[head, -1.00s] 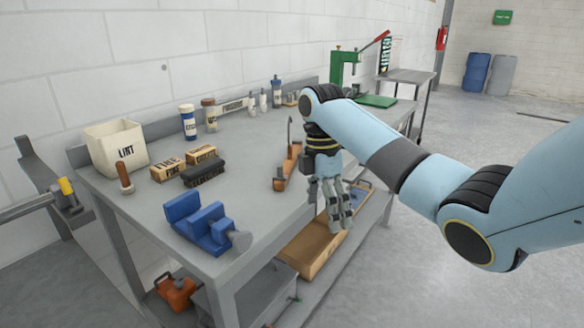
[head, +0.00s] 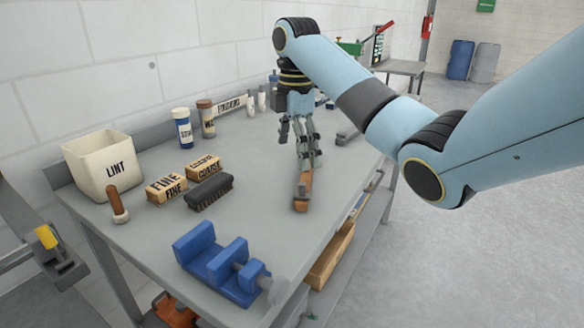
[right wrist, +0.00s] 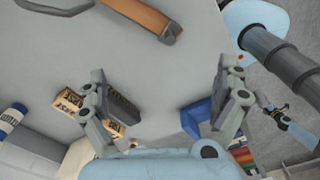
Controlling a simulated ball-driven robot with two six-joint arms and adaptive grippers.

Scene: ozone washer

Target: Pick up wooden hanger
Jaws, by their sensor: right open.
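The wooden hanger (head: 302,190) lies on the grey workbench (head: 250,232), near its right edge in the head view. Its near brown end shows, while the rest is hidden behind my right gripper (head: 302,160).
A blue vise (head: 222,265) stands at the near bench edge. The LINT box (head: 103,165), FINE block (head: 166,188), COARSE block (head: 203,166) and a black brush (head: 209,192) sit to the left. Bottles stand along the wall. The bench between brush and hanger is clear.

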